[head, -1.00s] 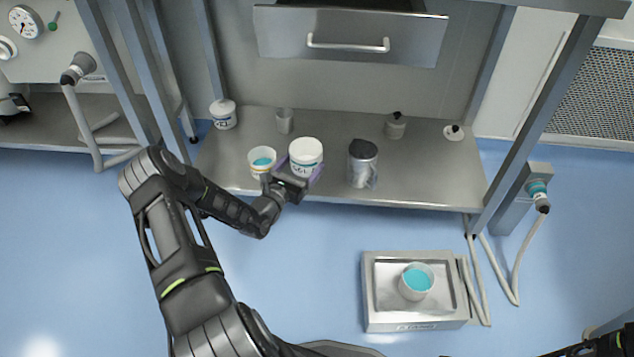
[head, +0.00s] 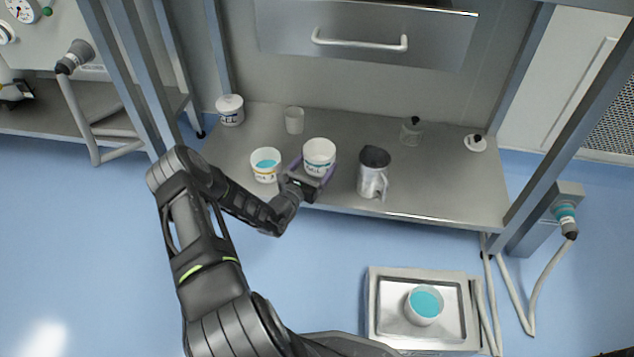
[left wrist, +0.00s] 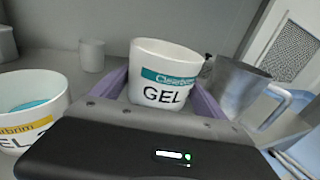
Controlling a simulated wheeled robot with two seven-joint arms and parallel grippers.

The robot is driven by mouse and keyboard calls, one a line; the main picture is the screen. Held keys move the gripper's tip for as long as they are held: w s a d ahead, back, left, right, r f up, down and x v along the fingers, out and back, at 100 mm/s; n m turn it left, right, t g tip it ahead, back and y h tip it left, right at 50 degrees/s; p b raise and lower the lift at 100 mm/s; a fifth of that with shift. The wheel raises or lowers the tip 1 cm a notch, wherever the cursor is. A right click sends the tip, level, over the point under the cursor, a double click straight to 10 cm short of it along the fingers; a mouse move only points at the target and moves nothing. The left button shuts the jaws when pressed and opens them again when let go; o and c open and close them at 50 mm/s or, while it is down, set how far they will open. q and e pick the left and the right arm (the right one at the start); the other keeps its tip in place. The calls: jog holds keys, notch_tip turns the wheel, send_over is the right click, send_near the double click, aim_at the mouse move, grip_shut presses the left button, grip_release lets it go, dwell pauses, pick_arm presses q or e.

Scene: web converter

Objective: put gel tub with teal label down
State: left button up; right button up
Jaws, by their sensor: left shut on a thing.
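The gel tub with the teal label (head: 319,158) is white and upright between the fingers of my left gripper (head: 310,178). It also shows in the left wrist view (left wrist: 163,75), with "GEL" under the teal band and a purple finger on each side. My left gripper is shut on it, over the front part of the steel shelf (head: 440,190). The tub's base is hidden behind the gripper, so I cannot tell whether it touches the shelf. My right gripper is not in view.
A gel tub with a yellow label (head: 265,165) stands close left of the held tub. A metal jug (head: 372,175) stands close right. A small cup (head: 294,120) is behind. A lidded tub (head: 230,110) stands back left. A tray with a teal-filled tub (head: 424,305) is lower right.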

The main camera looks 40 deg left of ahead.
aim_at(316, 179)
pick_arm(q)
jog(key=shift+f, duration=0.9)
jog(key=shift+r, duration=0.1)
notch_tip(316, 179, down, 5)
jog(key=b, duration=0.3)
jog(key=o, duration=1.4)
